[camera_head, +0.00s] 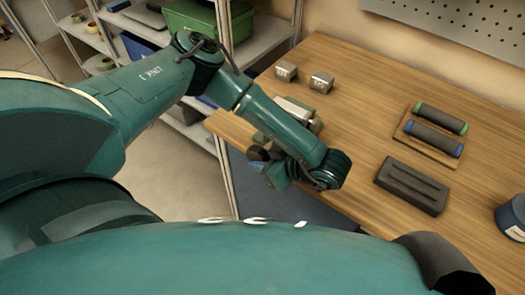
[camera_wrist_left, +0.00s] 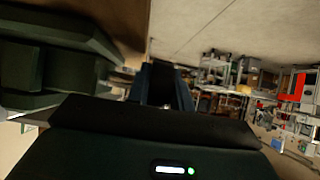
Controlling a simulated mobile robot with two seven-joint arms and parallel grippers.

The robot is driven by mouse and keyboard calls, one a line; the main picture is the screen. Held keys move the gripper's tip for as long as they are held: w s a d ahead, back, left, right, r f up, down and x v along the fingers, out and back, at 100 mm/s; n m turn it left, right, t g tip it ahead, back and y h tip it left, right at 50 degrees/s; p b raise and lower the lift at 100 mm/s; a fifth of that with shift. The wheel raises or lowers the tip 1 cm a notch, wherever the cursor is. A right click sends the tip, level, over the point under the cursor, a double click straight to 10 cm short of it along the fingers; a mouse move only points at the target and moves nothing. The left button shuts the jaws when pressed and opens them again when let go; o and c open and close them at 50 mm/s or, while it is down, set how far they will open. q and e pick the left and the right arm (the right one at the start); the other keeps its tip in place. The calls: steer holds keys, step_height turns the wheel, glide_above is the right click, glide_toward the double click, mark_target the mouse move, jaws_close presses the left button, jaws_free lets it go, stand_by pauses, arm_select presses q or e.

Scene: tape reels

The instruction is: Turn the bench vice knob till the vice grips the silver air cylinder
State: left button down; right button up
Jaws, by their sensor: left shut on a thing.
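The green bench vice (camera_head: 314,126) sits at the left edge of the wooden bench, partly hidden behind my left forearm. A silver piece (camera_head: 294,107), which looks like the air cylinder, shows at the vice; I cannot tell whether the jaws touch it. My left gripper (camera_head: 268,164) is low at the bench edge, on the near side of the vice, shut on what appears to be the vice knob. The knob itself is mostly hidden. In the left wrist view the fingers (camera_wrist_left: 163,85) are dark, and a dark green body (camera_wrist_left: 45,65) fills the left. My right gripper is out of view.
A board (camera_head: 428,148) with green and blue rollers and a dark slotted block (camera_head: 411,187) lie to the right. A blue can (camera_head: 512,216) stands at the right edge. Shelving (camera_head: 190,130) stands left.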

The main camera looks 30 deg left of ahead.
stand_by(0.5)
arm_select(q)
steer(key=c, duration=1.2)
jaws_free()
steer(key=shift+c, duration=0.2)
steer(key=w+b+v, duration=0.1)
steer(key=v, duration=1.2)
steer(key=shift+s+d, duration=0.2)
steer(key=shift+s, duration=0.25)
steer(key=shift+f, duration=0.1)
